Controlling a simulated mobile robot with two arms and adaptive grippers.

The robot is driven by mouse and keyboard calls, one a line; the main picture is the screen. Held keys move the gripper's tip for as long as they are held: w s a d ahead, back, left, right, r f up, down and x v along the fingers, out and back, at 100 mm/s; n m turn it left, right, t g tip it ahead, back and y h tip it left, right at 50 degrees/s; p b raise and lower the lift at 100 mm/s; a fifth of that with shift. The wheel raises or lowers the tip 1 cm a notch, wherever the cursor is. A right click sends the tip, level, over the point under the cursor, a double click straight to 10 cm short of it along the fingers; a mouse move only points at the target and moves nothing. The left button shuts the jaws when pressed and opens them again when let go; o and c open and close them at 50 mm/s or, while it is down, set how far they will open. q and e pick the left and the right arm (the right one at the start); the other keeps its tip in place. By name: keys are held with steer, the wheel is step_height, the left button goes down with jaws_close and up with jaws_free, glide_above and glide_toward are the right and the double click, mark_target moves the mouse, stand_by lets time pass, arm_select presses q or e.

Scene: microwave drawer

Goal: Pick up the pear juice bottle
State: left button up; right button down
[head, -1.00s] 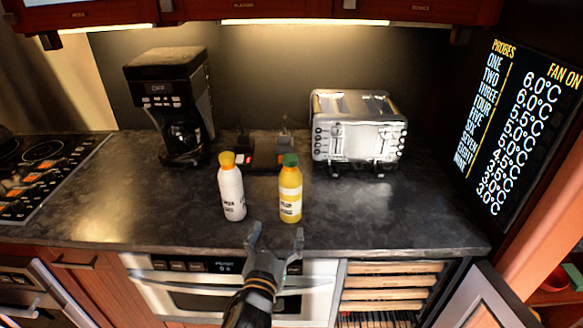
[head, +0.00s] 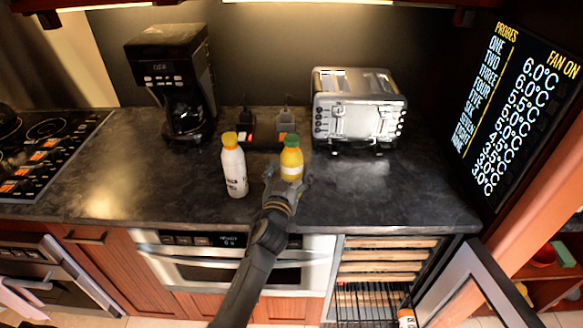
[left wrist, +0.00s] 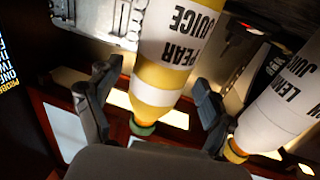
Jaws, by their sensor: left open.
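The pear juice bottle (head: 291,160) is yellow with a green cap and stands upright on the counter. It also shows upside down in the left wrist view (left wrist: 172,60), with its "PEAR JUICE" label readable. My left gripper (head: 288,178) is open, with one finger on each side of this bottle. In the left wrist view the bottle is between the two fingers (left wrist: 152,97), with gaps visible beside it. The gripper hides the bottle's lower part in the head view. My right gripper is not in view.
A white lemon juice bottle (head: 234,170) with an orange cap stands just left of the pear juice. It is close to one finger in the left wrist view (left wrist: 280,105). Behind are a coffee maker (head: 172,75) and a toaster (head: 358,105). The counter (head: 400,190) is clear at right.

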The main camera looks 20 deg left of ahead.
mark_target(289, 145)
arm_select(q)
steer(key=shift+w+f, duration=0.15)
steer(key=shift+w, duration=0.7)
steer(key=shift+s, duration=0.1)
steer(key=shift+c, duration=0.6)
steer(key=c, duration=1.5)
steer(key=shift+c, duration=0.3)
steer(key=shift+r, duration=0.25)
steer(key=shift+r, duration=0.2)
step_height(289, 145, up, 2)
steer(key=shift+r, duration=0.25)
steer(key=s+r, duration=0.4)
steer(key=r, duration=0.1)
steer(key=shift+s+d, duration=0.1)
steer(key=s+r+b, duration=0.1)
steer(key=s+r, duration=0.3)
steer(key=s, duration=0.5)
steer(key=shift+s+d+r+b, duration=0.3)
steer(key=shift+s+d+r, duration=0.05)
